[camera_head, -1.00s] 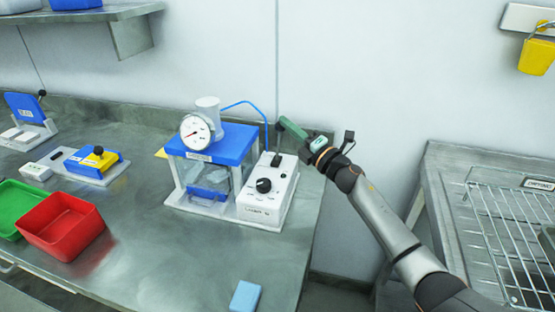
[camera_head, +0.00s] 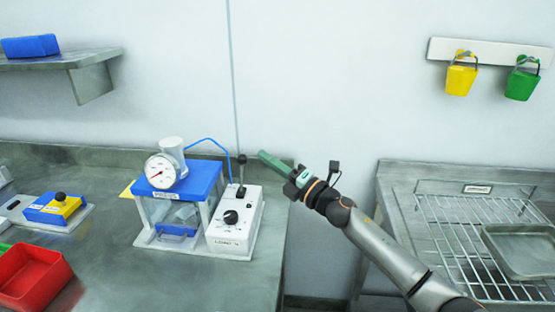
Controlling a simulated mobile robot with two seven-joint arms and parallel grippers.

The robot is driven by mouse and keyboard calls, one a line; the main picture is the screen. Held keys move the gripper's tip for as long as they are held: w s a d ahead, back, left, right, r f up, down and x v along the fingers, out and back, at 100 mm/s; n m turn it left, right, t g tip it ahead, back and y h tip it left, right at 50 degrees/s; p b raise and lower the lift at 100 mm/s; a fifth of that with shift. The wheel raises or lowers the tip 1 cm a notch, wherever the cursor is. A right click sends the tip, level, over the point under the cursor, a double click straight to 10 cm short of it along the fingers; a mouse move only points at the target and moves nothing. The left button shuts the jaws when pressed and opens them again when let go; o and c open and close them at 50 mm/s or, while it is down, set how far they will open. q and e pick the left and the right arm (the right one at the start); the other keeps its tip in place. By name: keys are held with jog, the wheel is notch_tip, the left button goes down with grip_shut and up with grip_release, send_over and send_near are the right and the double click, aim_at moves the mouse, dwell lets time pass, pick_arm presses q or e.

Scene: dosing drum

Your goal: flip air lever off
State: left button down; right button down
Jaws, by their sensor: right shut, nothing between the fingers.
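The air lever (camera_head: 242,160) is a thin upright stem with a dark ball on top. It rises from the back of a white control box (camera_head: 243,217) with a black round knob (camera_head: 231,217) on its face. The box stands against the right side of a blue-topped clear chamber (camera_head: 207,178) with a dial gauge (camera_head: 161,171). My right gripper (camera_head: 266,158) is shut and empty, its green fingers pointing left. Its tip is just right of the lever's ball, with a small gap in the picture. My left gripper is out of view.
A blue-and-yellow device (camera_head: 54,208) and a red bin (camera_head: 32,277) lie left on the bench. A wire rack (camera_head: 470,235) is at the right. Yellow (camera_head: 461,80) and green (camera_head: 522,84) buckets hang on the wall.

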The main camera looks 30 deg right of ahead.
jog(key=shift+s+d+r, duration=0.25)
jog(key=shift+s+d, duration=0.05)
jog(key=shift+s, duration=0.4)
jog(key=shift+s+d+r, duration=0.2)
jog(key=shift+s+d, duration=0.05)
jog(key=shift+s, duration=0.4)
jog(key=s+a+f+m+g+h, duration=0.1)
jog(key=s+f+m+g+h, duration=0.75)
jog(key=s+f+m, duration=0.95)
jog(key=s+a+f+m+g, duration=0.3)
jog(key=s+f+g, duration=0.1)
jog(key=s, duration=0.5)
jog(key=s+a+f+m+g, duration=0.3)
jog(key=s+a+f, duration=0.15)
jog(key=s, duration=0.45)
jog(key=w+a+f+t+y, duration=0.3)
jog(key=w+f+t, duration=0.1)
jog(key=f, duration=0.6)
jog(key=shift+w+a+f+t+p, duration=0.2)
jog(key=shift+f+t+p, duration=0.2)
jog(key=shift+t, duration=0.45)
jog(key=c, duration=1.6)
grip_release()
